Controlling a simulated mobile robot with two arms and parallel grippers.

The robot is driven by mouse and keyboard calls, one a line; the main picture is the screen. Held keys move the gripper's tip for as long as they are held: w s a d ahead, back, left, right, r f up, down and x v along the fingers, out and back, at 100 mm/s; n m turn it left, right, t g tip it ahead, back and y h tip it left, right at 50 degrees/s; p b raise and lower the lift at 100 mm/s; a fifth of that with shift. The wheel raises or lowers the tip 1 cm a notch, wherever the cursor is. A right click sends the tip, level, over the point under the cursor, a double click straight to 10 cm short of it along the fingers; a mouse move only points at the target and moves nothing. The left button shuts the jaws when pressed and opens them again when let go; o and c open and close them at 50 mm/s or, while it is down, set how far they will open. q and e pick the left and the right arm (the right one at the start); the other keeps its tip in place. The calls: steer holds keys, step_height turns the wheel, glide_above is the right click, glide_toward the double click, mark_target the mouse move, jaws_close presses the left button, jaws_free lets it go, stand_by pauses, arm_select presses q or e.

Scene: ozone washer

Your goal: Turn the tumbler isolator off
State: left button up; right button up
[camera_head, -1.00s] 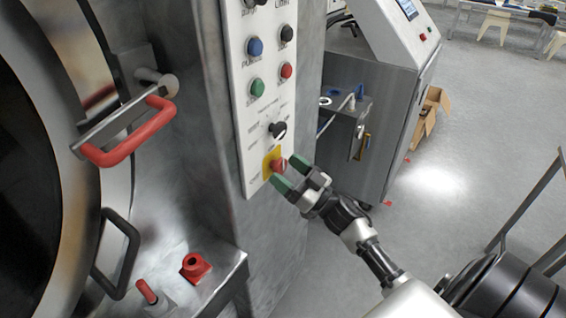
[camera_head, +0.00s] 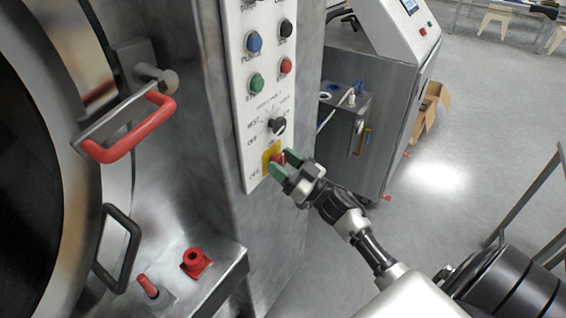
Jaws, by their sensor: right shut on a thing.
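The tumbler isolator (camera_head: 268,157) is a red knob on a yellow plate at the bottom of the white control panel (camera_head: 246,110). My right gripper (camera_head: 282,161) has its green fingertips on either side of the red knob and is shut on it. The fingers partly hide the knob, so its exact turn angle is hard to read. Small labels stand beside the plate. My left gripper is not in view.
A black selector knob (camera_head: 277,126) sits just above the isolator, with green, red, blue and black buttons higher up. A red door handle (camera_head: 128,137) juts out at left. A grey cabinet (camera_head: 372,100) stands behind; open floor lies at right.

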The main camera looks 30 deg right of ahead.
steer(key=n+g+y, duration=0.1)
steer(key=n, duration=0.1)
steer(key=n+y+b, duration=0.1)
steer(key=n, duration=0.2)
steer(key=shift+f+n+g+y, duration=0.1)
steer(key=shift+n+g+y, duration=0.2)
steer(key=shift+g, duration=0.1)
steer(key=n+g+y+b, duration=0.1)
steer(key=n, duration=0.2)
steer(key=n+g+y, duration=0.1)
steer(key=n+g, duration=0.1)
steer(key=n, duration=0.2)
steer(key=shift+b, duration=0.35)
steer(key=n+g, duration=0.2)
steer(key=n, duration=0.3)
steer(key=shift+n+g+h, duration=0.3)
steer(key=shift+n+g, duration=0.3)
steer(key=shift+n, duration=1.6)
steer(key=o, duration=0.9)
steer(key=shift+s+b, duration=0.1)
steer(key=shift+b, duration=0.2)
